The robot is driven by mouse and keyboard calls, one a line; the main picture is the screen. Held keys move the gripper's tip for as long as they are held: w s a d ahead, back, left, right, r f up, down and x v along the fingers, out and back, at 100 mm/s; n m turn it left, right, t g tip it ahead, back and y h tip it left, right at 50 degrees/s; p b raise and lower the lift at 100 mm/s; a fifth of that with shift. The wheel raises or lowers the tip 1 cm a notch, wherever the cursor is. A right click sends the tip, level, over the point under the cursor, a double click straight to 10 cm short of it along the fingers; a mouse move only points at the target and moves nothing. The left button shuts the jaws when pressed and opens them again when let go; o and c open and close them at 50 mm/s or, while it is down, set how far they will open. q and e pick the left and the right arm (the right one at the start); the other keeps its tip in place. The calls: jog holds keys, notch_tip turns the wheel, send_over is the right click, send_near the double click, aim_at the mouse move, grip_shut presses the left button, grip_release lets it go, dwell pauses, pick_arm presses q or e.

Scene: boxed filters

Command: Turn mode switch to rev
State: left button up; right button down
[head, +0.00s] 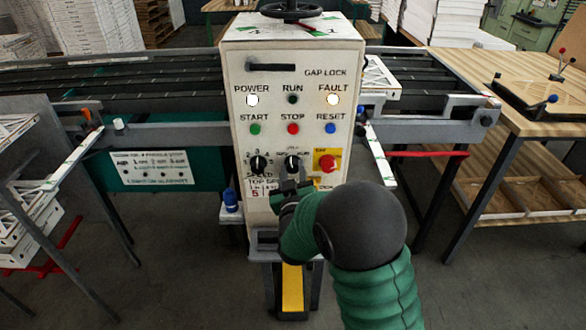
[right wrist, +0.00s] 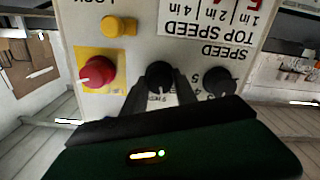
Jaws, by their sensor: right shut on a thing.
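The mode switch is a black knob (head: 292,163) low on the white control panel (head: 345,120), between the speed knob (head: 258,164) and the red emergency button (head: 327,163). My right gripper (head: 291,181) reaches up to it from below, shut on it. The upside-down right wrist view shows the mode switch (right wrist: 160,74) between the two dark fingers of the gripper (right wrist: 161,88). Its label is partly hidden and too small to read, so I cannot tell its setting. My left gripper is not in view.
Green, red and blue push buttons (head: 292,128) sit above the knobs. The power lamp (head: 252,99) and fault lamp (head: 333,99) are lit. A wooden table (head: 500,105) is at right.

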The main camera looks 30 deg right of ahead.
jog(key=n+p, duration=0.2)
jog(key=n, duration=0.3)
jog(key=shift+f, duration=0.1)
jog(key=shift+n, duration=0.3)
dwell(0.4)
jog(key=c, duration=1.3)
grip_release()
jog(key=o, duration=0.3)
jog(key=shift+w+d+f, duration=0.1)
jog(key=shift+w+f, duration=0.05)
jog(key=shift+w, duration=0.05)
jog(key=shift+o, duration=0.2)
jog(key=shift+s, duration=0.15)
